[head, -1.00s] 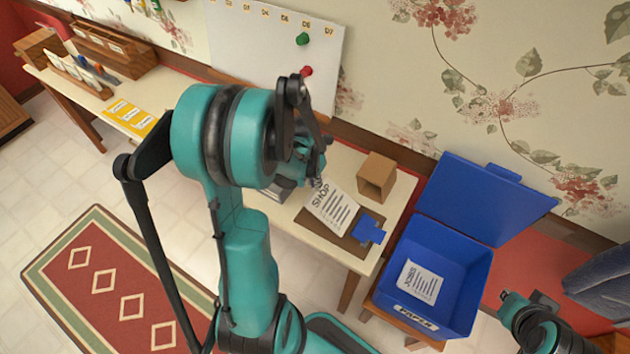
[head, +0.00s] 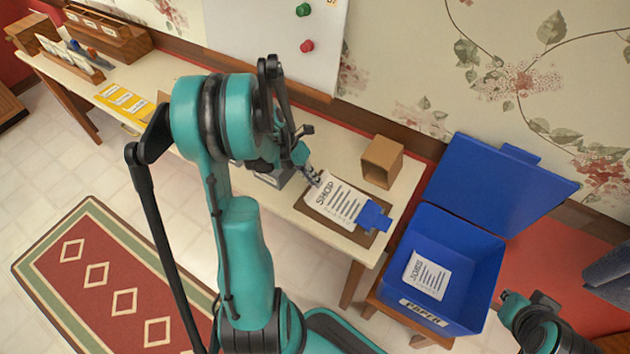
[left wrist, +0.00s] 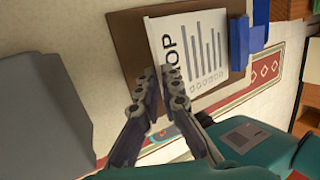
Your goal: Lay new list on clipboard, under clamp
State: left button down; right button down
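The new list, a white sheet headed SHOP (head: 338,203), lies over the brown clipboard (head: 318,218) on the table. It also shows in the left wrist view (left wrist: 205,50). The blue clamp (head: 375,217) is at the clipboard's right end, and the list's right edge is at it. I cannot tell whether that edge is under the clamp. My left gripper (head: 314,179) is at the list's left end, its fingers close together over the sheet's edge (left wrist: 163,78) and hiding part of the heading. My right gripper (head: 507,297) is far right, away from the clipboard; its fingers are too small to judge.
A brown open box (head: 382,162) stands behind the clipboard. A blue paper bin (head: 458,225) with its lid raised, holding a sheet headed JOBS (head: 427,275), is to the right. Yellow cards (head: 125,102) and wooden holders (head: 112,48) are at the table's left.

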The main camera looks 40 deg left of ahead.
pick_arm(q)
jog(key=c, duration=1.6)
grip_release()
jog(key=shift+c, duration=0.2)
jog(key=shift+a, duration=0.1)
jog(key=v, duration=1.2)
jog(key=s+d+r+n+t+y, duration=0.2)
jog(key=d+n, duration=0.9)
jog(key=n, duration=0.6)
jog(key=s+d+r+n+t+y, duration=0.2)
jog(key=d+n+y, duration=0.1)
jog(key=d+n, duration=0.9)
jog(key=n, duration=0.5)
jog(key=shift+d+r+t, duration=0.25)
jog(key=shift+r+t, duration=0.15)
